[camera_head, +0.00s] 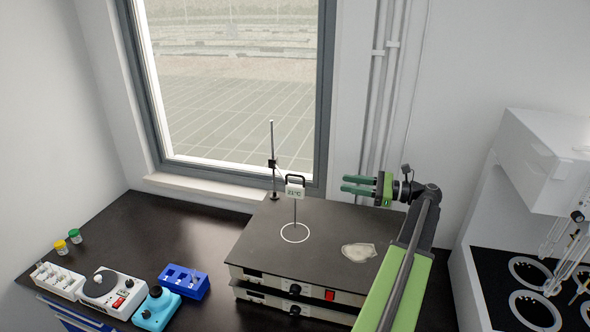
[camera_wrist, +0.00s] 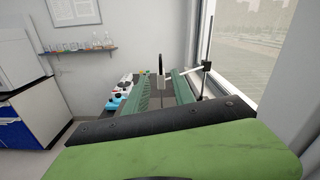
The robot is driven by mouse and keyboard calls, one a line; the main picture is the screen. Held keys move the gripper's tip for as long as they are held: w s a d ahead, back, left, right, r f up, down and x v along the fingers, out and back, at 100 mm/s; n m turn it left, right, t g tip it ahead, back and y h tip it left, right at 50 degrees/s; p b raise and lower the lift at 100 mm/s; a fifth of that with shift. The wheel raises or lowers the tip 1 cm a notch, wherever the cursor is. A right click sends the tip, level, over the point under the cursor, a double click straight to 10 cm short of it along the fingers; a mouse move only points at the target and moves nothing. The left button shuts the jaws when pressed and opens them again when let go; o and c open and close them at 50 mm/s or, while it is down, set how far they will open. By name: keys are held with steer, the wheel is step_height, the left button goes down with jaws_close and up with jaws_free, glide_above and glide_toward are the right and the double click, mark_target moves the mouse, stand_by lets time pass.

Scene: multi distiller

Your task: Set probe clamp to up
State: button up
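The probe clamp (camera_head: 272,163) is a small black block on a thin upright stand rod (camera_head: 272,140) at the back of the heating plate. A thin arm runs from it to a temperature probe (camera_head: 295,189) with a black handle and a display that seems to read 21°C. The probe's thin stem hangs to the white ring on the plate. My gripper (camera_head: 343,184) is right of the probe, at about its height, with green fingers pointing left at it, apart and empty. In the wrist view the probe (camera_wrist: 161,66) appears ahead between the fingers, and the clamp (camera_wrist: 206,66) right of them.
The black-topped heating plate (camera_head: 325,225) has a pale translucent patch (camera_head: 358,252) at right. Blue rack (camera_head: 183,282), turquoise device (camera_head: 156,303) and white device (camera_head: 113,292) stand left of it. A window rises behind; a white machine (camera_head: 545,170) stands at right.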

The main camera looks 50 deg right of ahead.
mark_target(297, 176)
steer(key=x, duration=1.7)
steer(key=shift+w, duration=0.3)
jaws_close()
stand_by(0.5)
